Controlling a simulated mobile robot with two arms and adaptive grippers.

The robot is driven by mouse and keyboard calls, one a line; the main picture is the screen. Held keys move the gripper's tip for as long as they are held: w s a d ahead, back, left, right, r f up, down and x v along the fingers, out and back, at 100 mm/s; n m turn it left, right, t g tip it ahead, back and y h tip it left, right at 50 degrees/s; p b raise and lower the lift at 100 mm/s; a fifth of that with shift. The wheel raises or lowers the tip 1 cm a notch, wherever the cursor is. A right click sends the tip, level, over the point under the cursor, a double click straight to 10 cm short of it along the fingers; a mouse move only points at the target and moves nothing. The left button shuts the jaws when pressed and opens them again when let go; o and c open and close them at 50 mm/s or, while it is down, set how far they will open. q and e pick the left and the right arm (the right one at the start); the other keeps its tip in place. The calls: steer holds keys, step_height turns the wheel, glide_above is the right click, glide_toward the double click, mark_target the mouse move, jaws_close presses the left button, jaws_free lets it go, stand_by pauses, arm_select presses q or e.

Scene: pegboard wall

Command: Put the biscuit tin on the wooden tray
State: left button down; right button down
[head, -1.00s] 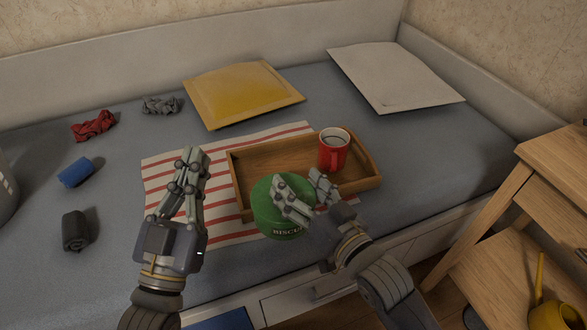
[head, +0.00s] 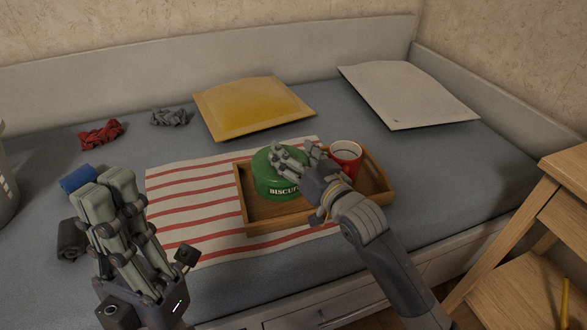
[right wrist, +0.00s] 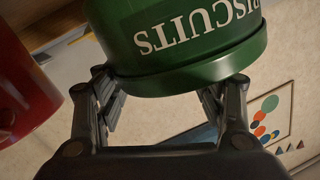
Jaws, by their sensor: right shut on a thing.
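The green biscuit tin (head: 266,180) is upright inside the outline of the wooden tray (head: 290,223), in its left half. I cannot tell whether its base touches the tray floor. My right gripper (head: 294,156) is shut on the tin from the right. In the right wrist view the tin (right wrist: 180,50) sits between the fingers (right wrist: 160,98), with its lettering showing upside down. My left gripper (head: 108,198) is shut and empty, raised at the left front, well apart from the tray.
A red mug (head: 347,160) stands in the tray's right part, close beside my right gripper, which hides part of it. The tray lies partly on a striped cloth (head: 185,195). A yellow cushion (head: 253,103) and a white cushion (head: 408,94) lie behind. A wooden stand (head: 545,215) is at right.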

steer(key=shift+w+a, duration=0.1)
steer(key=shift+w, duration=0.2)
steer(key=shift+w+f, duration=0.1)
step_height(320, 180, down, 3)
steer(key=shift+f+b, duration=0.1)
steer(key=shift+b, duration=1.1)
steer(key=shift+c, duration=1.8)
jaws_free()
steer(key=shift+f, duration=0.1)
